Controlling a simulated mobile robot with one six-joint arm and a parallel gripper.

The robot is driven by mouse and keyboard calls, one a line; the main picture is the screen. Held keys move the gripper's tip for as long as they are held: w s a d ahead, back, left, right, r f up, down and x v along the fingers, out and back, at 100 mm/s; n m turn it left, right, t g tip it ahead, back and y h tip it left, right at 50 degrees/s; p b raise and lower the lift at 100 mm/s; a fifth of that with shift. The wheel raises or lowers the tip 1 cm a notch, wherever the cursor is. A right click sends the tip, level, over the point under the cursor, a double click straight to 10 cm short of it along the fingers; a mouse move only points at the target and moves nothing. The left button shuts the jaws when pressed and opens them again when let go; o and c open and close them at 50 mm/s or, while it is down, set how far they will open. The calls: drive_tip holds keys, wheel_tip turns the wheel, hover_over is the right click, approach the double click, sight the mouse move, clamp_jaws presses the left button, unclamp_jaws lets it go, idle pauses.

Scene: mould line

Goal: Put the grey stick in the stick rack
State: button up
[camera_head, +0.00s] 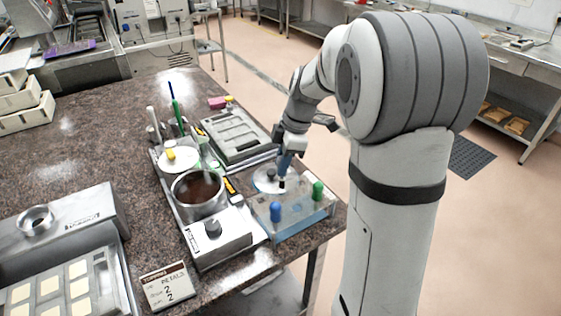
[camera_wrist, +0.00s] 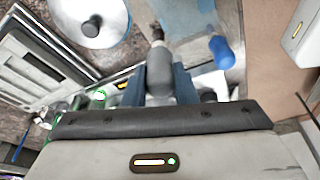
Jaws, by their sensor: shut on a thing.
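My gripper (camera_head: 285,168) is shut on the grey stick (camera_wrist: 159,75), which shows between the blue fingers in the wrist view with a dark tip pointing away from the palm. The stick rack (camera_head: 300,223) is a clear, bluish block at the counter's right edge in the head view. A blue stick (camera_head: 276,212) and a green stick (camera_head: 318,190) stand in it. The blue stick also shows in the wrist view (camera_wrist: 221,52), right of the grey one. The grey stick's tip is near the rack's far left side. I cannot tell whether it touches the rack.
A white lid (camera_head: 266,180) with a dark knob lies just behind the rack. A grey mould tray (camera_head: 236,134) lies behind. The counter's edge is close on the right.

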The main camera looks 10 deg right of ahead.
sight(282, 187)
drive_tip(key=shift+f, duration=0.15)
drive_tip(key=shift+f+b, duration=2.55)
drive_tip(key=shift+f, duration=0.3)
drive_tip(key=o, duration=1.1)
drive_tip(key=shift+c, duration=0.2)
drive_tip(key=shift+o, duration=0.5)
drive_tip(key=o, duration=0.3)
drive_tip(key=shift+r+p, duration=2)
drive_tip(key=shift+r, duration=1.5)
